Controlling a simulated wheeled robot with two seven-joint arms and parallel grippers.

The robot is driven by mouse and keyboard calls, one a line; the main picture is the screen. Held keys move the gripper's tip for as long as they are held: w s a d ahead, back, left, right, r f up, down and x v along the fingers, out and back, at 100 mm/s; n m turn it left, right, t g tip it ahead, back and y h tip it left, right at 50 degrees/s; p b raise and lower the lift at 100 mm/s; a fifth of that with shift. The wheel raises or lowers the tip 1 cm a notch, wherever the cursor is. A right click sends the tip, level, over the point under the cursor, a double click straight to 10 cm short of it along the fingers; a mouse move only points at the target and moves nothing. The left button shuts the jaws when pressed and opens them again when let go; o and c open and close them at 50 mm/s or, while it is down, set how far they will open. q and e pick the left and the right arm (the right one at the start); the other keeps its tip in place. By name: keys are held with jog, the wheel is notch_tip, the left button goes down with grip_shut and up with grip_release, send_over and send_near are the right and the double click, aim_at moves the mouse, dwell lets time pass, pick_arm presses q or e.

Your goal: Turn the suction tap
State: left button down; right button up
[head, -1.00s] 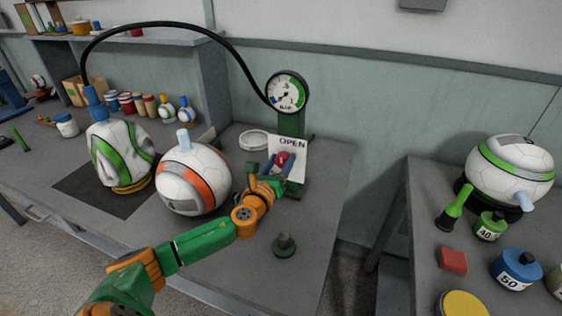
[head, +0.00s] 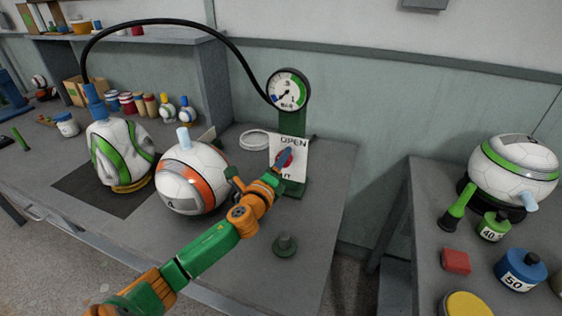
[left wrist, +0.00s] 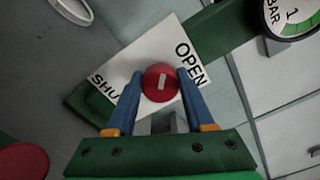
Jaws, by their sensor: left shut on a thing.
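The suction tap is a round red knob (left wrist: 160,82) with a white mark, set on a white card (left wrist: 128,92) lettered OPEN at one end and SHUT, partly hidden, at the other. My left gripper (left wrist: 160,84) has its blue fingers on either side of the knob and is shut on it. In the head view the knob (head: 284,159) is partly covered by my left gripper (head: 281,164). The gauge (head: 288,89) stands above the card on a green post (head: 292,122). My right gripper is not in view.
A black hose (head: 160,28) arches from the gauge to the green-striped ball (head: 108,160). An orange-striped ball (head: 185,178) stands close left of my left arm.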

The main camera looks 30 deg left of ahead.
pick_arm(q)
jog(key=n, duration=0.4)
jog(key=shift+n, duration=0.3)
jog(key=shift+f+n, duration=0.1)
jog(key=shift+n, duration=2.1)
jog(key=shift+c, duration=1.4)
grip_release()
jog(key=shift+w, duration=0.1)
jog(key=v, duration=0.7)
